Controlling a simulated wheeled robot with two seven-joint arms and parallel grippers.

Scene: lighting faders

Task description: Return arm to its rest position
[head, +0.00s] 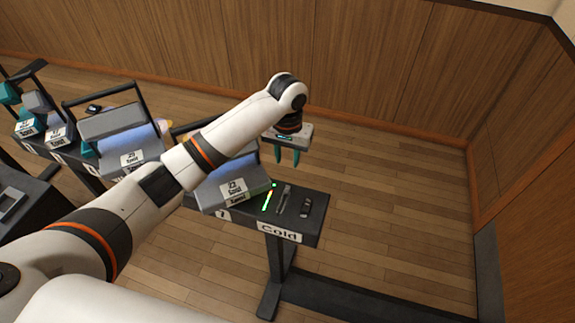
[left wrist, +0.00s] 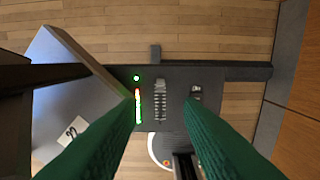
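My left arm (head: 205,145) reaches from the lower left across the head view. Its gripper (head: 287,157) hangs above and behind the dark fader panel labelled "Cold" (head: 280,232), with its two teal fingers apart and nothing visible between them. In the left wrist view the open fingers (left wrist: 163,120) frame the panel, clear of its controls as far as I can tell. The panel carries a lit green strip (left wrist: 138,105), a fader (left wrist: 160,100) and a small dark control (left wrist: 196,92). My right gripper is not in view.
A grey angled lamp unit labelled "23" (head: 232,190) sits left of the controls, partly hidden by my arm. More such units (head: 128,135) stand in a row leftward. The panel's stand (head: 275,275) reaches the wooden floor. The floor to the right (head: 405,195) is clear up to the wall.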

